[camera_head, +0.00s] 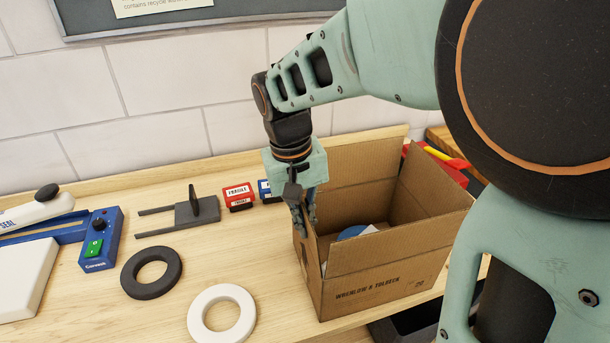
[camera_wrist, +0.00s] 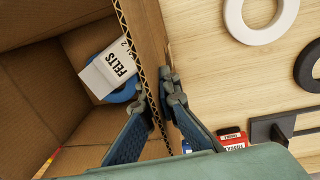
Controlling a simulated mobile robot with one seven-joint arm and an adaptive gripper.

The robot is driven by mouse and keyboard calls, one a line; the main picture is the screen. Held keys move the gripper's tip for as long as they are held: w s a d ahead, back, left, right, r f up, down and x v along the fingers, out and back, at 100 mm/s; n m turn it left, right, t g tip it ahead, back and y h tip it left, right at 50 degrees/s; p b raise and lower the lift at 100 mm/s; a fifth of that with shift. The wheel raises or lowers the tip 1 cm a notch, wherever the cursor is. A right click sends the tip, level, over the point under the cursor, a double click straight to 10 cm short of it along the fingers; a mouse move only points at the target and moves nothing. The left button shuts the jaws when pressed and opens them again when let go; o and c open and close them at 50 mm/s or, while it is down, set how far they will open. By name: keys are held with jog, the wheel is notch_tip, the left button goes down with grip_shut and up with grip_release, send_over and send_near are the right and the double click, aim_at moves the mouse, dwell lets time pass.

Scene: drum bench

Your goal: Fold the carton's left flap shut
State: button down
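The brown carton (camera_head: 375,285) stands open on the bench, its flaps raised. Its left flap (camera_head: 311,252) stands roughly upright along the left side; its corrugated edge (camera_wrist: 150,75) shows in the wrist view. My gripper (camera_head: 304,208) points down at this flap, one finger inside the carton and one outside. In the wrist view my gripper (camera_wrist: 160,88) has its fingertips close against both faces of the flap and looks shut on it. Inside the carton lie a white box marked FELTS (camera_wrist: 108,68) and a blue round thing (camera_wrist: 128,91), partly hidden.
Left of the carton lie a white ring (camera_head: 207,308), a black ring (camera_head: 137,289), a dark grey forked tool (camera_head: 193,212), red (camera_head: 238,196) and blue FRAGILE blocks (camera_head: 265,189), and a blue-and-white sealer (camera_head: 100,250). Red and yellow things (camera_head: 447,160) lie behind the carton's right side.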

jog(key=shift+d, duration=0.1)
jog(key=shift+w+d+f+g+y+b, duration=0.25)
jog(key=shift+d+f+g+y+b, duration=0.45)
jog(key=shift+y, duration=1.3)
jog(key=shift+w+d+f+g+y+b, duration=0.15)
jog(key=shift+d+g+y+b, duration=0.55)
jog(key=shift+y, duration=1.3)
jog(key=shift+w+d+f+g+y+b, duration=0.3)
jog(key=shift+d+y+b, duration=0.75)
jog(key=shift+y, duration=0.95)
jog(key=c, duration=2.6)
grip_release()
jog(key=shift+c, duration=0.2)
jog(key=o, duration=0.4)
jog(key=shift+a, duration=0.1)
jog(key=shift+o, duration=0.2)
